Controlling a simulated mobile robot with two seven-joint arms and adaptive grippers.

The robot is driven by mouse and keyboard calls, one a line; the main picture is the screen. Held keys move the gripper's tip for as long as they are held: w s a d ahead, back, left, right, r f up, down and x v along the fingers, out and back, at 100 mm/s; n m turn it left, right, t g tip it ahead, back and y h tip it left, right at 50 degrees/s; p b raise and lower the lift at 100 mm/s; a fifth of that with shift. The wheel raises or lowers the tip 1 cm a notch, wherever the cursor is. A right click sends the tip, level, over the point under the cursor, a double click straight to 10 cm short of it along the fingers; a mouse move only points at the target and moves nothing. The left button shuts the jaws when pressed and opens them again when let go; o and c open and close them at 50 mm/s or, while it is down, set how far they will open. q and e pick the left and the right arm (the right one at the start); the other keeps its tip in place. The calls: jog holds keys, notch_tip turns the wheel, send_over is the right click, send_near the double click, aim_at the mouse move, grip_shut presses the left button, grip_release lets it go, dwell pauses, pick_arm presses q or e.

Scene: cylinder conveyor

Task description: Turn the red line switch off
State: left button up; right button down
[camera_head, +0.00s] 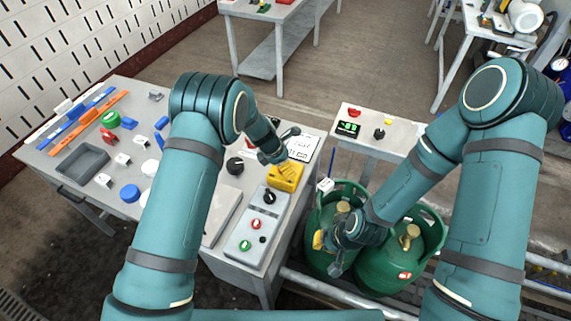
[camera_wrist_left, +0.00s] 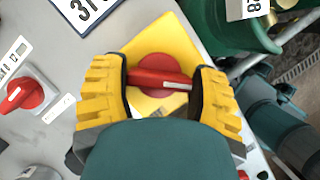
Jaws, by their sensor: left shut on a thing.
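The red line switch (camera_wrist_left: 155,68) is a round red knob with a raised grip bar and a white mark, on a yellow plate (camera_wrist_left: 172,35). In the left wrist view its bar lies nearly level across the picture. My left gripper (camera_wrist_left: 160,82) has its yellow fingers at both ends of the bar and is shut on it. In the head view my left gripper (camera_head: 285,174) is at the right part of the panel table, and the knob is hidden there. My right gripper (camera_head: 328,250) is over the green gas cylinders; its finger opening is unclear.
A grey control box (camera_head: 236,244) with red, green and black controls stands near the left gripper. Another red knob (camera_wrist_left: 22,95) sits left in the wrist view. Two green cylinders (camera_head: 385,278) stand right of the table (camera_head: 130,85).

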pick_arm(q)
jog(key=shift+m, duration=0.3)
jog(key=m+g+b, duration=0.1)
jog(key=m, duration=0.2)
jog(key=shift+f+m+g, duration=0.1)
jog(key=shift+m+g, duration=0.3)
jog(key=m+g+b, duration=0.2)
jog(key=m+b, duration=0.1)
jog(key=m, duration=0.2)
jog(key=m+g+y+b, duration=0.1)
jog(key=m+b, duration=0.1)
jog(key=m, duration=0.3)
jog(key=shift+m+g+y+b, duration=0.55)
jog(key=shift+m+y, duration=0.15)
jog(key=shift+m, duration=0.9)
jog(key=o, duration=1.2)
jog(key=shift+r, duration=0.2)
